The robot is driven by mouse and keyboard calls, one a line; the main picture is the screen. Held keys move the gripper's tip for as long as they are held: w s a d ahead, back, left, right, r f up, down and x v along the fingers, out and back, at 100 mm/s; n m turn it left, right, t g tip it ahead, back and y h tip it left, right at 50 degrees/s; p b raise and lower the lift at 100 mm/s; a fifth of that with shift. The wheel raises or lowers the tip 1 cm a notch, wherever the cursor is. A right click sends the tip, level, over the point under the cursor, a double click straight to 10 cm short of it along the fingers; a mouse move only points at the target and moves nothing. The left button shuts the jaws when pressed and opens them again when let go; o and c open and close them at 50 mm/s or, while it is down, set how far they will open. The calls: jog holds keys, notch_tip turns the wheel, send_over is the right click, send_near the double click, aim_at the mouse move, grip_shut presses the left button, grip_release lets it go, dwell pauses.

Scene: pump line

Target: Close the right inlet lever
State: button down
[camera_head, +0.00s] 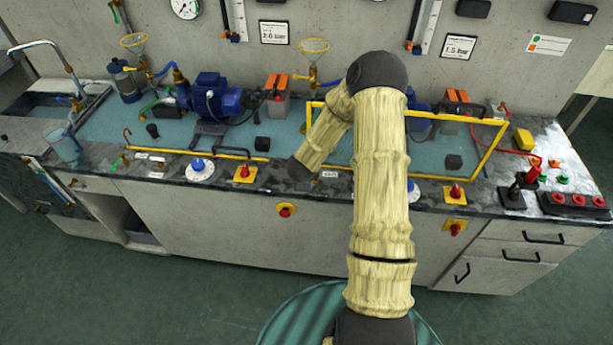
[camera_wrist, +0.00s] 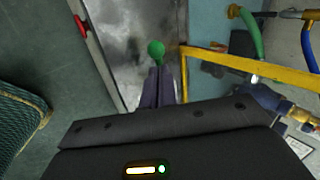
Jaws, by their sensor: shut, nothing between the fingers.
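A round green knob (camera_wrist: 156,48), which looks like the end of the right inlet lever, shows just beyond my fingertips in the wrist view. Its shaft and base are hidden behind the fingers, so I cannot tell the lever's angle. My gripper (camera_wrist: 164,72) is shut and empty, with its tips right at the knob; I cannot tell whether they touch it. In the head view my arm reaches down to the bench's front edge and covers the knob. A similar green handle (camera_head: 118,163) shows at the bench's left.
A yellow rail (camera_head: 487,150) frames the right pump area close to my arm; it also shows beside the knob in the wrist view (camera_wrist: 230,61). A blue pump (camera_head: 213,97) stands left. Red-knobbed yellow switches (camera_head: 245,173) line the front edge. Open floor (camera_head: 200,285) lies before the bench.

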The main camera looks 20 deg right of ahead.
jog(key=shift+s+d, duration=0.3)
jog(key=shift+d, duration=0.1)
jog(key=shift+s+r, duration=0.1)
jog(key=shift+r, duration=0.05)
